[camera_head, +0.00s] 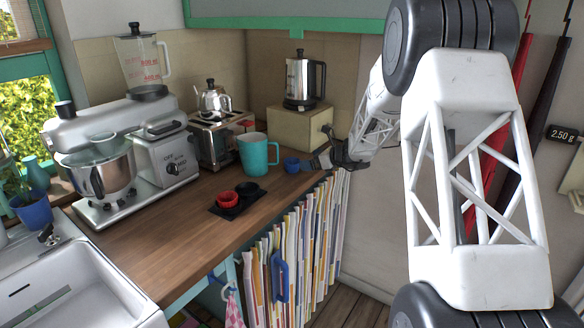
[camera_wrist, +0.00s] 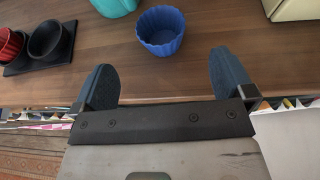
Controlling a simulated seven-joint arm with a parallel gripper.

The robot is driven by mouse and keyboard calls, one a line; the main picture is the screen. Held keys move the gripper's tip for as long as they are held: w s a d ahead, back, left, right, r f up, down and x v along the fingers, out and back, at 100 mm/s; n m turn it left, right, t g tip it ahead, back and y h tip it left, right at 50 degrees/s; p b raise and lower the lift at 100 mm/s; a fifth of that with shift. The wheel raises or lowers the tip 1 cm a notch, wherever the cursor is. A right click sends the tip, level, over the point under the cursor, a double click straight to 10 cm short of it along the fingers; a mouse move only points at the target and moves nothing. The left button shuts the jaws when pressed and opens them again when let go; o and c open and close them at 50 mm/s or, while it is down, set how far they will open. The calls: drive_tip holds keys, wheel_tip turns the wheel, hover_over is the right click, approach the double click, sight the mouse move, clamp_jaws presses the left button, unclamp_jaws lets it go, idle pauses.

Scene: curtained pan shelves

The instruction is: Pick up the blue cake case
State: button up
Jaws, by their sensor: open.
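The blue cake case (camera_head: 291,165) is a small fluted cup standing upright on the wooden counter, right of the teal mug (camera_head: 258,156). In the wrist view the blue cake case (camera_wrist: 161,30) lies beyond my fingertips, roughly centred between them and apart from both. My gripper (camera_wrist: 164,73) is open and empty, its dark fingers spread over the counter's front edge. In the head view my gripper (camera_head: 319,162) reaches in from the right, close to the case.
A black tray (camera_head: 223,211) holds a red cup (camera_head: 229,199) and a black cup (camera_head: 248,189) on the left. A beige box (camera_head: 298,130) with a kettle (camera_head: 303,80) on it stands behind the case. Bare counter (camera_head: 170,240) lies at the front left.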

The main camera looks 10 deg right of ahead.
sight(286, 162)
drive_tip(key=shift+x, duration=1.25)
drive_tip(key=shift+a, duration=0.1)
drive_tip(key=shift+x, duration=2.55)
drive_tip(key=shift+w, duration=0.1)
drive_tip(key=c, duration=1)
drive_tip(key=shift+r, duration=0.2)
